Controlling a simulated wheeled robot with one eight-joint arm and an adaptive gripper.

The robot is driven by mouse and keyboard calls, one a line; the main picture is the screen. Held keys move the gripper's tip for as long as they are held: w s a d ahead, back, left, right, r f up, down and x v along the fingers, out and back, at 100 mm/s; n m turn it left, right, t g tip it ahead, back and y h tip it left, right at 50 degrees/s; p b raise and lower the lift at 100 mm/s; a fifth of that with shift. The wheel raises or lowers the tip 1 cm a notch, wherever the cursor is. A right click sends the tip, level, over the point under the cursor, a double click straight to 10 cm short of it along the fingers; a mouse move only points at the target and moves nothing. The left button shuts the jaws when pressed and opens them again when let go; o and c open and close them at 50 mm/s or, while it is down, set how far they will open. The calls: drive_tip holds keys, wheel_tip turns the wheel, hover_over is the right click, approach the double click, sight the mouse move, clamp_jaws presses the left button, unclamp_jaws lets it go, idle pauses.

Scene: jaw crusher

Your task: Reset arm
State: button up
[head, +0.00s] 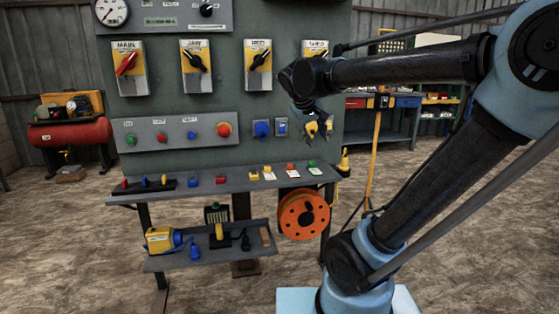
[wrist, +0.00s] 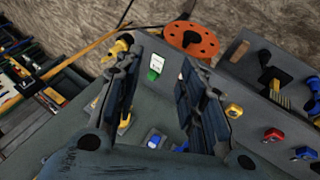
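My arm rises from the lower right of the head view, bends at the top right and reaches left in front of the panel. My gripper (head: 319,128) hangs in front of the right part of the grey-green control panel (head: 170,85), above the shelf. In the wrist view my gripper (wrist: 160,100) has its two dark fingers well apart. No object shows held between them. The blue switch (head: 261,129) and the small blue-and-white switch (head: 281,127) are just left of my gripper. I cannot tell whether it touches the panel.
The shelf (head: 225,184) carries small coloured blocks and white cards. An orange reel (head: 303,214) hangs below it. A lower tray (head: 165,263) holds a yellow tool (head: 161,239). A yellow pole (head: 373,150) and a workbench (head: 390,130) stand behind my arm. The floor ahead is open.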

drive_tip(key=s+d+f+m+g+y, duration=0.1)
drive_tip(key=s+d+f+y, duration=0.1)
drive_tip(key=s+f, duration=0.8)
drive_tip(key=s+d+f+m+g+y, duration=0.2)
drive_tip(key=s+d+f, duration=0.2)
drive_tip(key=s+f, duration=0.6)
wheel_tip(320, 180, down, 3)
drive_tip(key=shift+s+d+f, duration=0.1)
drive_tip(key=shift+s+d, duration=0.2)
drive_tip(key=shift+d, duration=0.1)
drive_tip(key=shift+w+f, duration=0.15)
drive_tip(key=shift+w, duration=0.35)
